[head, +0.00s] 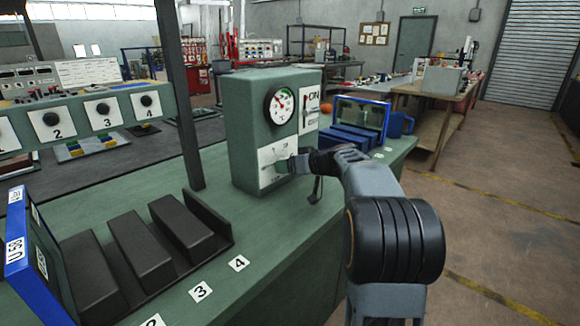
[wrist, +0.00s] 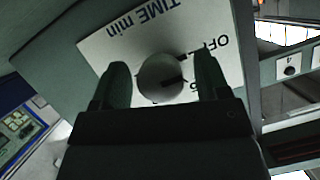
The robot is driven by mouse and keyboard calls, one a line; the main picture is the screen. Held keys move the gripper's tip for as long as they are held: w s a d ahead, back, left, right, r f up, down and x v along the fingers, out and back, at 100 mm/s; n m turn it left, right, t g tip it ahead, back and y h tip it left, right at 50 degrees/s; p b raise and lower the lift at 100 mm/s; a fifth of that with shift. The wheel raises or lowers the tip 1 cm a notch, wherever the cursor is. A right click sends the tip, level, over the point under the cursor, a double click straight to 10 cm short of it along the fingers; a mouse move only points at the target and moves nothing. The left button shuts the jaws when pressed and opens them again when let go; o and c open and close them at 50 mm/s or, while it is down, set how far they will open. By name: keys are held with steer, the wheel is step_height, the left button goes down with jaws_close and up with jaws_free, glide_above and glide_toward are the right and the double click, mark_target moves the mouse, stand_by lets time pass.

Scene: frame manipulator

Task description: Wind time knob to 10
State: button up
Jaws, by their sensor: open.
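The time knob (wrist: 160,79) is a round grey knob with a dark pointer mark, on a white plate (wrist: 215,45) reading "TIME min" and "OFF", upside down in the wrist view. The pointer lies toward the right, between "OFF" and a partly hidden number. My gripper (wrist: 160,85) is open, with one finger on each side of the knob; I cannot tell whether they touch it. In the head view, my gripper (head: 300,163) is at the lower front of the green box (head: 245,130) and mostly hides the knob.
A round gauge (head: 281,105) and an "ON" panel (head: 309,108) are above my gripper on the box. A blue-framed case (head: 360,118) stands to the right. Black blocks (head: 140,250) lie on the bench front left, and a dark post (head: 180,95) rises left of the box.

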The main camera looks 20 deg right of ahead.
steer(key=shift+c, duration=0.3)
steer(key=c, duration=0.9)
